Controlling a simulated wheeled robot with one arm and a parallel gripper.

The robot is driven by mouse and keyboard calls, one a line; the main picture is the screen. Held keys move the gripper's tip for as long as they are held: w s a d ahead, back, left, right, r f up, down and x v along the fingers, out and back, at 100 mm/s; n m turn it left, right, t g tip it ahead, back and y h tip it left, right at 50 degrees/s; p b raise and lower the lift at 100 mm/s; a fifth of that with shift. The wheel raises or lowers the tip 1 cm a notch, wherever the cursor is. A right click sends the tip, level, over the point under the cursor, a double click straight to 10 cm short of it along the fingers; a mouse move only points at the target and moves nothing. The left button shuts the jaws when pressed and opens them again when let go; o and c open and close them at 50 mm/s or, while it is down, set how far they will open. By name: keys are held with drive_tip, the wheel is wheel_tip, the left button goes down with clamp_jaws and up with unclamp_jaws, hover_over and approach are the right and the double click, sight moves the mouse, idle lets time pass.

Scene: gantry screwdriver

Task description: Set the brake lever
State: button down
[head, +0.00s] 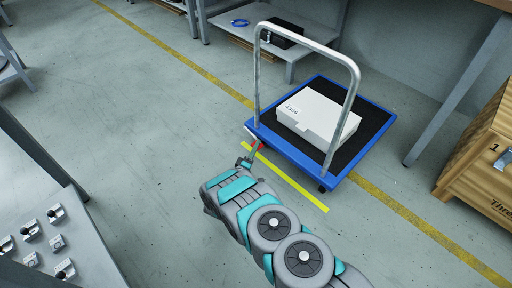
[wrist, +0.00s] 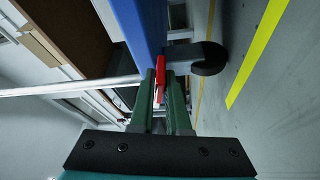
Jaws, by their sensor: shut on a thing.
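The brake lever is a small red part at the near left corner of the blue-edged trolley; it shows in the head view (head: 260,147) and in the wrist view (wrist: 161,72). My gripper (head: 248,154) reaches the lever from the near side. In the wrist view the green fingers (wrist: 165,95) are shut on the red lever, which sits between their tips. The trolley (head: 285,149) has a blue rim, a black deck and an upright metal handle. A dark caster wheel (wrist: 210,60) is just right of the lever in the wrist view.
A white box (head: 318,115) lies on the trolley deck. A yellow strip (head: 292,182) is on the floor along the trolley's near side. A wooden crate (head: 480,160) stands at the right, and a grey bench (head: 60,240) at the lower left. Open floor lies left of the trolley.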

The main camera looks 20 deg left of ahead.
drive_tip(key=shift+f, duration=0.1)
drive_tip(key=c, duration=0.9)
unclamp_jaws()
drive_tip(key=shift+s+f+p, duration=0.2)
drive_tip(key=shift+s+p, duration=0.05)
drive_tip(key=shift+s, duration=1.7)
drive_tip(key=shift+s+f+p, duration=0.2)
drive_tip(key=shift+s+p, duration=0.05)
drive_tip(key=shift+s, duration=1.65)
